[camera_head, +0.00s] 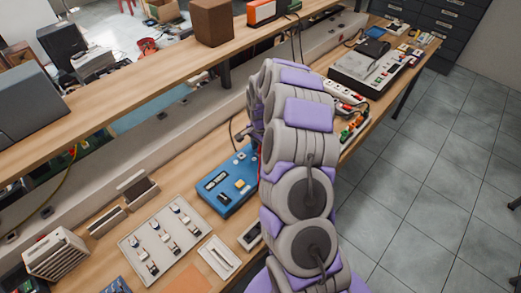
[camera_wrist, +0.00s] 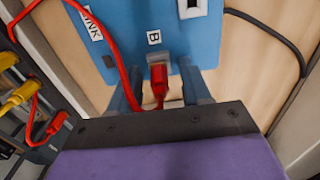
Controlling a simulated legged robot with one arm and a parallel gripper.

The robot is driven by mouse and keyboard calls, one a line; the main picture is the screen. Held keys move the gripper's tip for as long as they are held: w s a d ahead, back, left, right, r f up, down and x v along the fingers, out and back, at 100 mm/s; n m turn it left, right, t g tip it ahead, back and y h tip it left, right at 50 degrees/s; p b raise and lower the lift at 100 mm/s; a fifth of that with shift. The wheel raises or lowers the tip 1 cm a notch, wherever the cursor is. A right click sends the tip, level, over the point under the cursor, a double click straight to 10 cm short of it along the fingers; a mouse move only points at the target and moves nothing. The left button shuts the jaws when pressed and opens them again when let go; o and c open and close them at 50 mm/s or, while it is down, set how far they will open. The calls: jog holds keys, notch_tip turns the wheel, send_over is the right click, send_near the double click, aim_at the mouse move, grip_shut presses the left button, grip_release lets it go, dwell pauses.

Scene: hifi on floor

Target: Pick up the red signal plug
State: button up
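A red plug (camera_wrist: 158,82) sits at the edge of a blue box (camera_wrist: 180,38), just below a label "B", in the wrist view. My gripper (camera_wrist: 160,90) is open, with one blue-grey finger on each side of this plug. Gaps show between the plug and both fingers. A red cable (camera_wrist: 112,45) runs over the box's left side, past a partly visible label. In the head view, the blue box (camera_head: 228,182) lies on the workbench left of my arm; my arm hides the gripper and the plug there.
At the left of the wrist view, yellow plugs (camera_wrist: 18,97) and another red plug (camera_wrist: 57,123) sit on a dark unit. A black cable (camera_wrist: 270,32) curves at right. The bench also carries a switch panel (camera_head: 163,237) and a power strip (camera_head: 343,92). Tiled floor (camera_head: 445,185) is open at right.

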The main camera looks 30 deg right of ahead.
jog(key=shift+a, duration=0.2)
jog(key=c, duration=0.4)
jog(key=shift+d, duration=0.25)
grip_shut()
jog(key=shift+w+r, duration=0.1)
jog(key=shift+r, duration=0.1)
